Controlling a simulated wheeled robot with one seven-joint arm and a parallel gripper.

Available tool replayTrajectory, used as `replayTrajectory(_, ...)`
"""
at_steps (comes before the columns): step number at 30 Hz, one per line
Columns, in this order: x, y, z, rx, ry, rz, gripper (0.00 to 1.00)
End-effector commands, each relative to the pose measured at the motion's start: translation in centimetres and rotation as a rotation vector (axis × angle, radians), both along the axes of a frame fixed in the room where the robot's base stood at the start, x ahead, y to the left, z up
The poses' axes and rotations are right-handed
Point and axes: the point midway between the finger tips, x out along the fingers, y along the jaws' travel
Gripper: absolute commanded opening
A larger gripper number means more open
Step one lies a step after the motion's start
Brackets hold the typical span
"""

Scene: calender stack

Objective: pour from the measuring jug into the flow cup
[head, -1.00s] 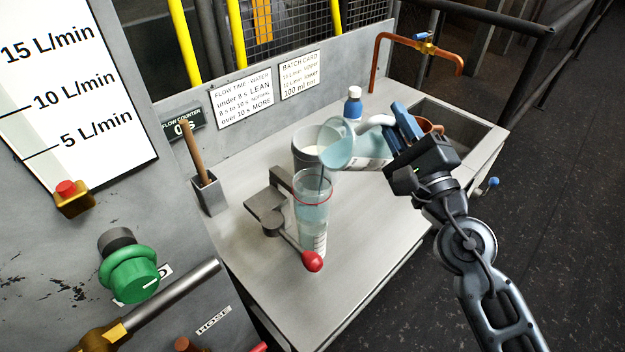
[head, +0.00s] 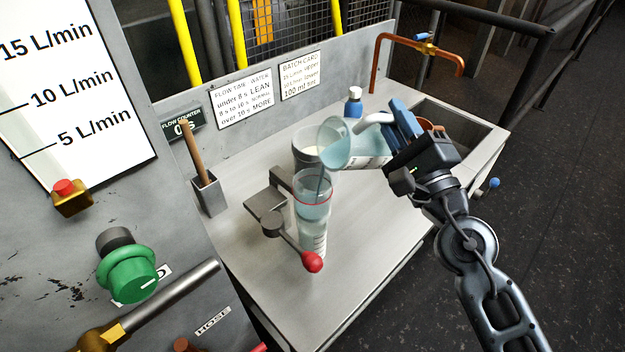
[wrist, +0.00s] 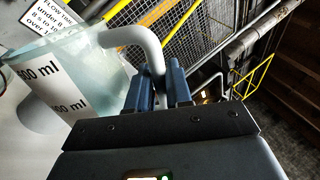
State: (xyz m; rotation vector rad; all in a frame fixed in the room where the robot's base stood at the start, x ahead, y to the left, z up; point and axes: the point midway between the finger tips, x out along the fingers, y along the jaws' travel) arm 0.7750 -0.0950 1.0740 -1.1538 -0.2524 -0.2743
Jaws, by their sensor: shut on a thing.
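The measuring jug (head: 362,148) is clear, with pale blue liquid in it and a white handle (head: 374,119). It is tilted to the left, its mouth over the flow cup (head: 313,190). A thin dark stream runs from its lip into the cup. The flow cup is clear with a red ring near its rim and holds bluish liquid. It sits in a grey stand (head: 270,205) above a clear graduated vessel (head: 314,236). My gripper (head: 396,115) is shut on the jug's handle. The wrist view shows the handle between the blue fingers (wrist: 158,88) and volume marks on the jug (wrist: 75,85).
A grey pot (head: 304,150) stands behind the cup. A red-knobbed lever (head: 312,262) is at the stand's front. The bench front is clear.

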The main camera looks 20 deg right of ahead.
Motion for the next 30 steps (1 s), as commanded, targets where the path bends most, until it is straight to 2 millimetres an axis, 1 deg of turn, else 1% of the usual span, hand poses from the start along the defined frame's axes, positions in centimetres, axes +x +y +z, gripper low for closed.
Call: replayTrajectory(30,-0.03,0.56,0.59,-0.049,-0.013,-0.002,0.0)
